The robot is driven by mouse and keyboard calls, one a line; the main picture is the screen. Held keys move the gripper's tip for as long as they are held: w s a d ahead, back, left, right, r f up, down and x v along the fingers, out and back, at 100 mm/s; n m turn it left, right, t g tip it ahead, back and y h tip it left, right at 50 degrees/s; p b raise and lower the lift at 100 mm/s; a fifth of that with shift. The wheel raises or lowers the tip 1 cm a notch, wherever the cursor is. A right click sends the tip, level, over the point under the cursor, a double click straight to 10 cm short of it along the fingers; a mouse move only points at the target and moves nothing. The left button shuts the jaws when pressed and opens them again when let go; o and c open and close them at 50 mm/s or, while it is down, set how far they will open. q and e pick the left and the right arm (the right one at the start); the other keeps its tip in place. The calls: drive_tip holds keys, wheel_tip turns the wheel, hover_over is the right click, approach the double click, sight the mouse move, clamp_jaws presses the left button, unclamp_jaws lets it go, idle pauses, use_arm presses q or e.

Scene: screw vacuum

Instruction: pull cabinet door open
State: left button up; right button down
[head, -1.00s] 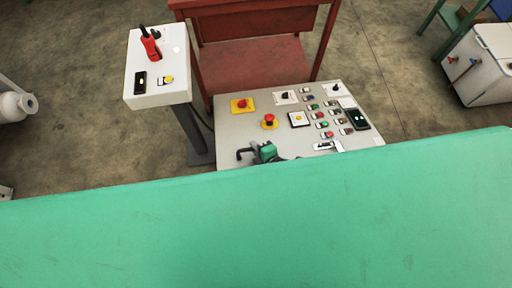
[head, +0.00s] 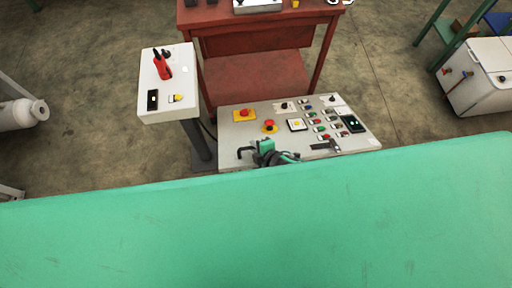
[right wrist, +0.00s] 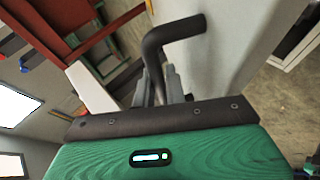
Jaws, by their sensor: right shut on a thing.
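My right gripper (head: 266,150) is a small green and dark shape at the near edge of the control cabinet (head: 225,125) in the head view. A black bent handle (head: 244,152) sticks out beside it. In the right wrist view the grey fingers (right wrist: 160,86) are shut on the black handle (right wrist: 172,38), whose bent end rises above them. A pale grey flat surface, seemingly the cabinet door (right wrist: 240,50), lies behind the handle. The door's edges are not clear, and a large green surface hides the cabinet's lower part in the head view. My left gripper is not in view.
A white control box (head: 165,105) on a post stands left of the cabinet. A red workbench (head: 255,75) is behind it. A white chest (head: 480,80) stands at the far right. The concrete floor (head: 390,80) between cabinet and chest is clear.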

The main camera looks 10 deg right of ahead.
drive_tip(key=w+r+p, duration=0.2)
drive_tip(key=r+p, duration=0.1)
drive_tip(key=shift+g+p, duration=0.3)
drive_tip(key=shift+g, duration=0.1)
use_arm(q)
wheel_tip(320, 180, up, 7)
drive_tip(key=p, duration=0.2)
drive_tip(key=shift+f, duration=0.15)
use_arm(e)
drive_tip(key=shift+w+r, duration=0.5)
drive_tip(key=shift+w, duration=0.15)
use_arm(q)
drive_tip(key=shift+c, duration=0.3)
